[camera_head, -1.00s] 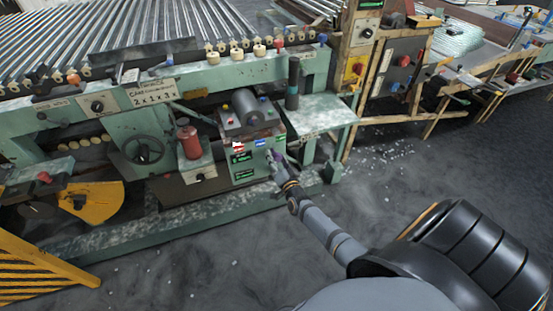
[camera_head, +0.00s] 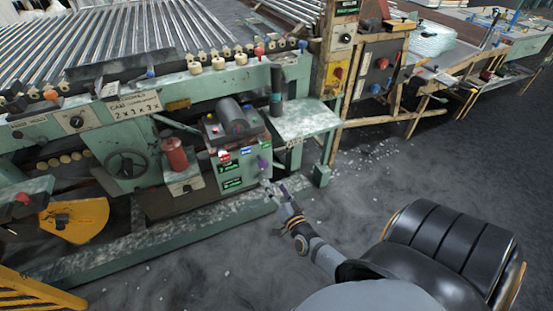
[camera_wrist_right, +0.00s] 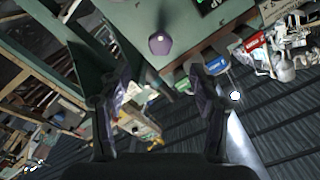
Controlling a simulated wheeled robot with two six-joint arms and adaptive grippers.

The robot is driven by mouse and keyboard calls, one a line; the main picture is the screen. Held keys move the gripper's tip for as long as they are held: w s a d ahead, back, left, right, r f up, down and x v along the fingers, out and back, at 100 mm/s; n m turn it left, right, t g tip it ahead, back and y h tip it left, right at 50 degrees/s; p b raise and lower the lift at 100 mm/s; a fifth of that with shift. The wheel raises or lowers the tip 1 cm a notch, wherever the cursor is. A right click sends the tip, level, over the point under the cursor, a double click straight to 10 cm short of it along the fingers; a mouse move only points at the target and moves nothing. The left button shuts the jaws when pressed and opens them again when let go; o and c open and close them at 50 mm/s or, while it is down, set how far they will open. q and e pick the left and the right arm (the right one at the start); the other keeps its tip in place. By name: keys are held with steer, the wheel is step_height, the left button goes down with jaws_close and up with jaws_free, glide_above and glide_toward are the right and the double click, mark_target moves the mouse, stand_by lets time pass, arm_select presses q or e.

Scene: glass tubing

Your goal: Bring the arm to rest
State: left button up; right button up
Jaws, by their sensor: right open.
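My right arm comes in from the lower right of the head view. Its gripper (camera_head: 275,188) is near the green machine's front, just below and right of a purple knob (camera_head: 262,163), with a small gap between them. In the right wrist view the gripper (camera_wrist_right: 163,92) has its two fingers spread apart with nothing between them. The purple knob (camera_wrist_right: 160,43) shows there beyond the fingertips, on a green panel. My left gripper is not in view.
The green machine (camera_head: 95,262) with its control box (camera_head: 230,172) and red cylinder (camera_head: 174,154) fills the left. A small side table (camera_head: 308,118) juts out above my gripper. A yellow striped barrier (camera_head: 35,292) is lower left. Grey floor (camera_head: 430,165) is free at right.

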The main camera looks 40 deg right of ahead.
stand_by(0.3)
steer(key=s+a+f+n+g+y, duration=0.25)
steer(key=s+f, duration=0.25)
steer(key=f, duration=0.6)
steer(key=s+a+f+n+g+y, duration=0.1)
steer(key=s+f+n+g, duration=0.3)
steer(key=f, duration=0.8)
steer(key=s+a+f+n+g, duration=0.1)
steer(key=s+f+g, duration=0.2)
steer(key=s+f, duration=0.3)
steer(key=s+a+f+n+g, duration=0.1)
steer(key=s+f+g, duration=0.3)
steer(key=s, duration=0.5)
steer(key=s+f+n+g, duration=0.3)
steer(key=s+f, duration=0.2)
steer(key=s, duration=0.7)
step_height(320, 180, up, 14)
steer(key=s+p, duration=0.1)
steer(key=p, duration=1.3)
steer(key=shift+s+a+p, duration=0.35)
steer(key=shift+s+a, duration=0.05)
steer(key=shift+m, duration=0.25)
